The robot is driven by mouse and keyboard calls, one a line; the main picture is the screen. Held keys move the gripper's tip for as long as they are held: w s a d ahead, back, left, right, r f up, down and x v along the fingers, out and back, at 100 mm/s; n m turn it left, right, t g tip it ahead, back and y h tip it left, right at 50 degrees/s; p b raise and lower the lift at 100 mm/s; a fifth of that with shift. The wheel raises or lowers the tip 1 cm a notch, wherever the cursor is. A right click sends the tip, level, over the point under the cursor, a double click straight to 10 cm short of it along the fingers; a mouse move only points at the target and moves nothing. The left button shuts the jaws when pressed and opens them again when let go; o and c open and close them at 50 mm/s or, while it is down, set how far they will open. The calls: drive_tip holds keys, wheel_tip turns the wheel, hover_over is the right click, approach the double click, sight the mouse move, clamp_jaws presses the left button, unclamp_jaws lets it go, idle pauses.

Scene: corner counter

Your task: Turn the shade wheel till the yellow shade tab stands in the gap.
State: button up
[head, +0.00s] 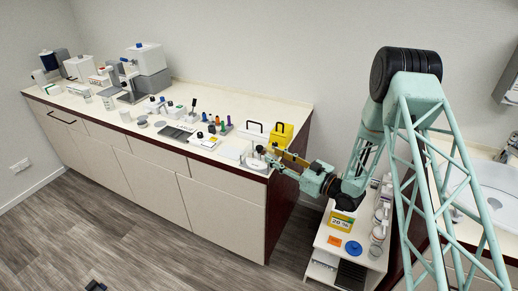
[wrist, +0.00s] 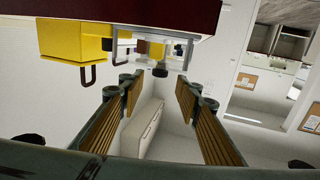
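My gripper (head: 276,158) reaches in over the right front corner of the counter. In the wrist view my gripper (wrist: 160,92) is open, its two wood-coloured pads wide apart with nothing between them. Ahead of the fingers, apart from them, is a small pale frame (wrist: 172,55) with a black knob (wrist: 160,70). Small yellow and purple patches show behind the frame. I cannot tell whether they are shade tabs. In the head view a grey round part (head: 257,164) lies by the fingertips. The shade wheel and its gap are not clearly readable.
A yellow box (head: 282,134) with a dark handle stands just behind my gripper; it also shows in the wrist view (wrist: 75,42). A white box (head: 236,148) is to the left. Small bottles and devices crowd the counter (head: 200,92) farther left. A low shelf cart (head: 343,239) stands below my arm.

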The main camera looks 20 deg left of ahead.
sight(262, 150)
drive_tip(key=shift+x, duration=4.6)
drive_tip(key=c, duration=0.9)
drive_tip(key=shift+o, duration=0.2)
